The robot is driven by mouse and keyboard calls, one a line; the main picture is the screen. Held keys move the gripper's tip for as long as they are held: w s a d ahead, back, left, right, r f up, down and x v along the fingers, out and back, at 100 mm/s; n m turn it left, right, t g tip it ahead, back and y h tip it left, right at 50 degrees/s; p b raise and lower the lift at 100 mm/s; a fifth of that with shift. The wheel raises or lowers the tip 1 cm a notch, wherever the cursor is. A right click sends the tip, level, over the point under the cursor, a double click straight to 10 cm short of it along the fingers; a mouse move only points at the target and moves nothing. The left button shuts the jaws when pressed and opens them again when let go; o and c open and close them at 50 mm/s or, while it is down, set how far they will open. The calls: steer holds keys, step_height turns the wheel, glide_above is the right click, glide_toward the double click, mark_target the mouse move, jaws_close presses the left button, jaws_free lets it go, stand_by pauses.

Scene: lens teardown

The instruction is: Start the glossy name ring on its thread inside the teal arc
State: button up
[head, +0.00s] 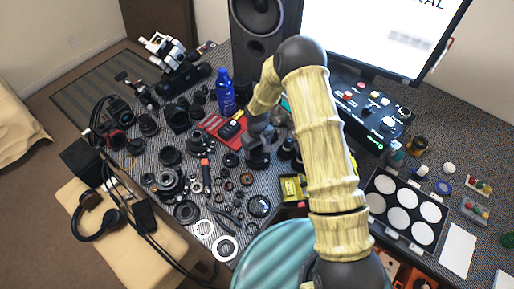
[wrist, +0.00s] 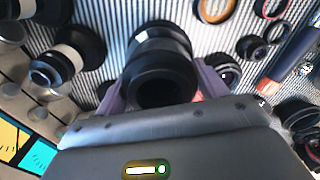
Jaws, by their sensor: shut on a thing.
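My gripper (wrist: 160,84) has its two purple-grey fingers on either side of a black round part (wrist: 163,86) and is shut on it. This part has a dark hollow centre facing the wrist camera. Behind it in line is a black lens barrel (wrist: 160,35); I cannot tell whether the two touch. In the head view my gripper (head: 258,150) points down among the parts in the middle of the table, and the arm hides much of it. I cannot make out the glossy name ring's lettering, its thread or the teal arc.
Lenses and loose rings crowd the grey ribbed mat around my gripper. A blue bottle (head: 225,92) and a red tray (head: 213,124) stand behind-left. A tray of white discs (head: 403,209) and a black control box (head: 372,110) are on the right. A teal round seat (head: 275,262) is in front.

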steer(key=shift+s, duration=0.15)
steer(key=shift+f, duration=0.3)
stand_by(0.7)
steer(key=o, duration=1.1)
steer(key=shift+c, duration=0.2)
steer(key=shift+r+b, duration=0.1)
steer(key=shift+b, duration=0.2)
step_height(320, 180, up, 17)
steer(key=b, duration=0.2)
steer(key=shift+d+r, duration=0.1)
steer(key=s+d+r+m+t, duration=0.1)
steer(key=s+d+r+m, duration=0.2)
steer(key=s+d, duration=0.4)
steer(key=s+d+r+m+t, duration=0.1)
steer(key=s+d+r+m, duration=0.3)
steer(key=s+d, duration=0.4)
steer(key=s+r, duration=0.1)
steer(key=s, duration=0.2)
steer(key=shift+s+t, duration=0.3)
